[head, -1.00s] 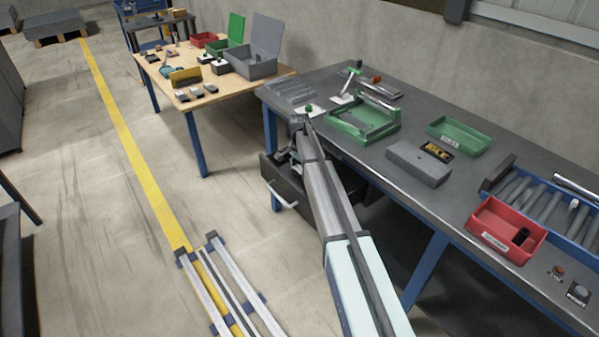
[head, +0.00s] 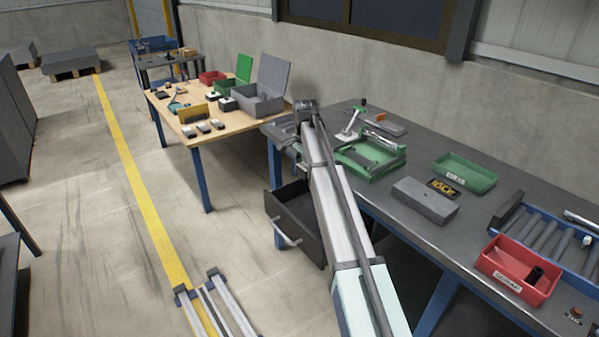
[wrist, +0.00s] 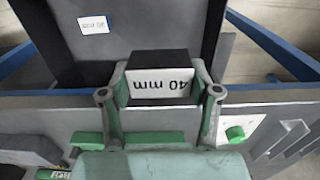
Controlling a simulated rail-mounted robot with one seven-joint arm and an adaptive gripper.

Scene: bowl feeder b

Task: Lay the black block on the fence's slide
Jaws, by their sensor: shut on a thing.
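My gripper (wrist: 160,76) is shut on the black block (wrist: 158,62), with a finger at each side. The block has a dark top and a white face reading "40 mm", which appears upside down in the wrist view. It is held near the bench's front edge, beside the open drawer. In the head view my arm hides the block and most of the gripper. A grey slotted plate (wrist: 283,143) and a green knob (wrist: 235,133) lie to the right of the gripper in the wrist view. I cannot tell for sure which part is the fence's slide.
The black drawer (head: 301,222) stands open under the bench (head: 455,222). A green fixture (head: 372,160), a grey box (head: 424,200), a green bin (head: 464,174) and a red bin (head: 515,268) stand to the right. A wooden table (head: 210,117) with boxes stands at the back left.

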